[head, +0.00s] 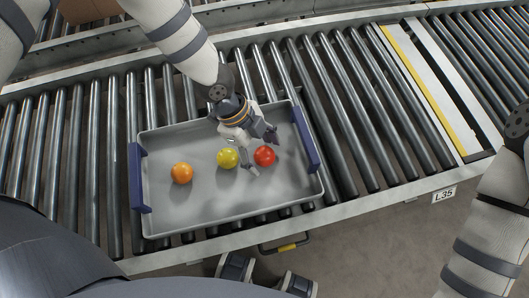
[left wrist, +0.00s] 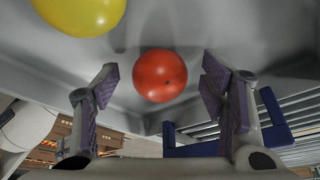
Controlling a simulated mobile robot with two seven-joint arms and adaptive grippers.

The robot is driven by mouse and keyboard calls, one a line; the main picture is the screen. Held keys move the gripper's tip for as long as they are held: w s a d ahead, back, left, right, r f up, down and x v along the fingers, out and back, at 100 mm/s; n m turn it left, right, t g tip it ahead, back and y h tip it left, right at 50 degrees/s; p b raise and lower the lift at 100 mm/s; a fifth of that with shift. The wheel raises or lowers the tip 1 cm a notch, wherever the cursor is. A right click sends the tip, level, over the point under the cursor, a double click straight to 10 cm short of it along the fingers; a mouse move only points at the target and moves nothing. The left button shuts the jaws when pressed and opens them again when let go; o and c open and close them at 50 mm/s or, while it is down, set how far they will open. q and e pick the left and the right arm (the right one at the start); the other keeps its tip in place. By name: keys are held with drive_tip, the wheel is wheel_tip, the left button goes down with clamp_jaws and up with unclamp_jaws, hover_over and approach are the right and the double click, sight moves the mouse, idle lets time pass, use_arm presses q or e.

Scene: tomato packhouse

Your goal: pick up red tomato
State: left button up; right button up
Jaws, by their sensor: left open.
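The red tomato (head: 264,156) lies in a grey tray (head: 205,210) with blue end handles, right of a yellow tomato (head: 227,158). An orange tomato (head: 181,173) lies at the tray's left. My left gripper (head: 261,156) is open and reaches down into the tray at the red tomato. In the left wrist view, the red tomato (left wrist: 160,75) sits between and beyond the spread purple-padded fingers of the left gripper (left wrist: 162,100), apart from both. The yellow tomato (left wrist: 80,12) shows at the top left there. My right gripper is not in view; only part of my right arm shows.
The tray stands on a roller conveyor (head: 335,120). A yellow-striped plate (head: 425,90) crosses the conveyor on the right. A sign reading L35 (head: 444,195) is on the front rail. The rollers right of the tray are clear.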

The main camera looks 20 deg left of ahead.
use_arm(q)
drive_tip(key=c, duration=0.9)
drive_tip(key=shift+r, duration=0.1)
